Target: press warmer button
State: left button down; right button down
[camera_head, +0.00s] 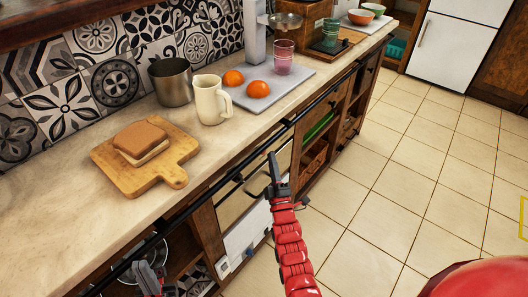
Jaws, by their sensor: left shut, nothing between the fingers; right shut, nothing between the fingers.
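The likely warmer is a built-in appliance under the counter with a white front panel (246,236). A small square control (223,266), perhaps its button, shows at the panel's lower left. My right gripper (273,162) is shut and empty, pointing up in front of the appliance's upper part. It appears above and right of the small control, apart from it. My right wrist and arm cover part of the appliance's right side. My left gripper (147,274) is shut and empty at the bottom left, in front of the open shelving and left of the appliance.
The counter (60,205) holds a cutting board (168,176) with a sandwich, a metal pot (170,82), a cream pitcher (211,100) and a grey tray (300,75) with oranges. A dark rail (216,184) runs along its front edge. The tiled floor (400,200) at right is clear.

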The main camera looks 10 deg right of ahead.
jog(key=shift+w, duration=0.1)
dwell(0.7)
jog(key=shift+w+a+b, duration=0.25)
jog(key=shift+b, duration=0.15)
jog(key=shift+w+a+b, duration=0.2)
jog(key=shift+w+b, duration=0.1)
dwell(0.6)
dwell(0.3)
jog(key=shift+s+d, duration=0.45)
jog(key=shift+s, duration=0.2)
jog(key=shift+s, duration=0.1)
jog(key=shift+s+d+p, duration=0.3)
jog(key=shift+s+d, duration=0.5)
jog(key=shift+s, duration=0.15)
jog(key=shift+s+d+p, duration=0.3)
jog(key=shift+s+d, duration=0.45)
jog(key=shift+s, duration=0.2)
